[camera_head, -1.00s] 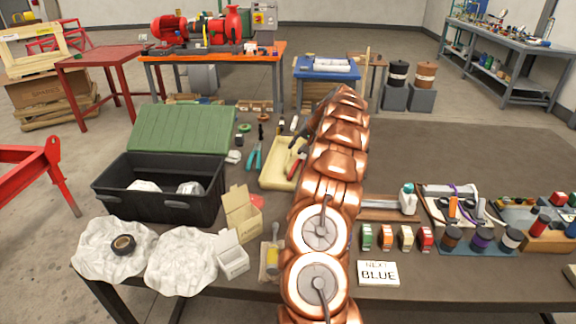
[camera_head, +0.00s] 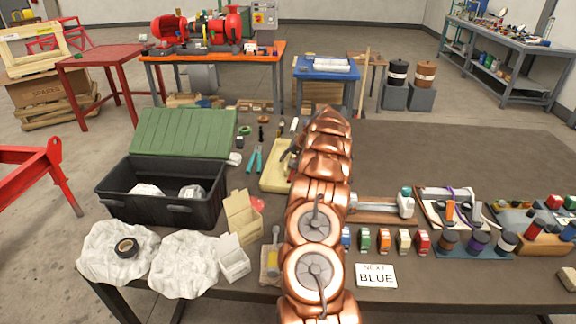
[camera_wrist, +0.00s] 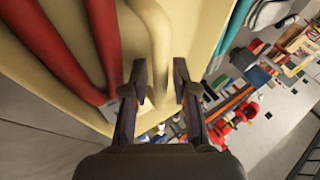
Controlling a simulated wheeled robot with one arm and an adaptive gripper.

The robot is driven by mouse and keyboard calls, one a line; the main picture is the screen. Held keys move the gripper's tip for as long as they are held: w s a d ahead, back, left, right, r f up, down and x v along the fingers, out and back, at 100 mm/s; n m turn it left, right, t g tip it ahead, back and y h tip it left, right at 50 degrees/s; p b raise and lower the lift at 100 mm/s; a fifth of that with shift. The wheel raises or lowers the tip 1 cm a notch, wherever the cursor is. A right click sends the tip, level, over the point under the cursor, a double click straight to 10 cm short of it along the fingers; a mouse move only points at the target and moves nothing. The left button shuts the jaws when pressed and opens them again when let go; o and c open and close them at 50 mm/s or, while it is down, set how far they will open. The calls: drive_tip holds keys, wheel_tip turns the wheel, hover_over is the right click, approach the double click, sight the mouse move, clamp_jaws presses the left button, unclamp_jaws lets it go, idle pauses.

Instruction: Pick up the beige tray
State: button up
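The beige tray (camera_head: 270,180) lies on the dark bench, left of my copper-coloured arm, which hides its right part. In the wrist view the tray (camera_wrist: 215,22) fills the upper part, very close, with red handles (camera_wrist: 103,40) lying across it. My gripper (camera_wrist: 165,88) shows there with its two dark fingers apart and a gap between the tips. A pale curved strip of the tray lies beyond the gap; I cannot tell whether the fingers touch it. In the head view my gripper (camera_head: 287,156) is a small dark shape over the tray, partly hidden by the arm.
Teal-handled pliers (camera_head: 254,160) lie just left of the tray. A black case (camera_head: 165,205) with a green lid (camera_head: 183,131) stands further left. Small open boxes (camera_head: 240,217) are in front. The bench's back right is clear.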

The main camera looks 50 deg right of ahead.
drive_tip(key=shift+c, duration=0.3)
clamp_jaws()
drive_tip(key=shift+r, duration=0.2)
